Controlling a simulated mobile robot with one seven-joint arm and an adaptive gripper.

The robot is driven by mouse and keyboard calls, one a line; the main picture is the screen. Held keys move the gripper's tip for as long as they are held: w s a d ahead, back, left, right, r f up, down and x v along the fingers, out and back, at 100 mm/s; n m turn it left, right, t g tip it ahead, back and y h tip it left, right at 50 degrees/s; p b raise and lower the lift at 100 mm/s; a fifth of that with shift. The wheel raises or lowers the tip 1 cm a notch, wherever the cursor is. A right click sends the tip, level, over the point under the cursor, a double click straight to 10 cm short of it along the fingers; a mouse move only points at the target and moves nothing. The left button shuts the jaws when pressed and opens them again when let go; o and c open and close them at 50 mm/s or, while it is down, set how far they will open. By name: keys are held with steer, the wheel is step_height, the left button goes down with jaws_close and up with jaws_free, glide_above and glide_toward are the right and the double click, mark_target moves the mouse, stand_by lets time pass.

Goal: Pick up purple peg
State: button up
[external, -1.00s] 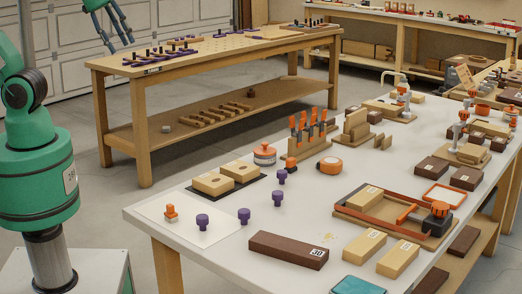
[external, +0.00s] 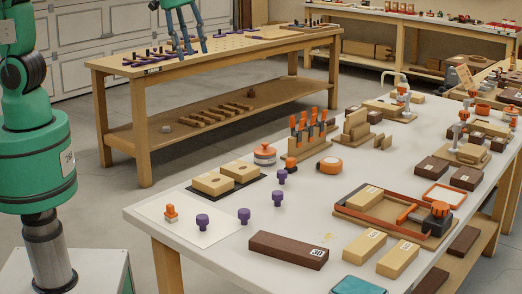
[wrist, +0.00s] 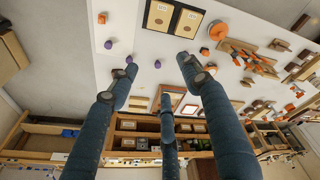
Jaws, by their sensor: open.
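Several purple pegs stand upright on the near white table: one on the white sheet (external: 203,221), one at the sheet's right edge (external: 244,216), and two farther back (external: 278,199), (external: 282,177). In the wrist view they are small and purple, including one peg at the upper left (wrist: 108,44) and one between the finger ends (wrist: 157,64). My gripper (external: 192,48) is open and empty, high up and well away from the pegs, overlapping the back workbench in the external view. In the wrist view its blue fingers (wrist: 158,72) are spread apart.
Near the pegs are an orange-topped piece (external: 170,212), two wooden blocks on a black mat (external: 240,172), a dark brown bar (external: 288,249) and an orange-black clamp frame (external: 395,213).

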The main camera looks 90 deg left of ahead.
steer(key=w+d+f+p, duration=0.2)
steer(key=w+d+f, duration=0.3)
steer(key=w+d, duration=0.1)
steer(key=n+g+p, duration=0.2)
steer(key=g+p, duration=0.1)
steer(key=p, duration=0.3)
glide_above(245, 211)
step_height(245, 211, down, 22)
steer(key=shift+r+y, duration=0.2)
steer(key=shift+y, duration=0.1)
steer(key=shift+f, duration=0.15)
step_height(245, 211, down, 8)
steer(key=shift+f, duration=0.15)
steer(key=shift+f, duration=0.1)
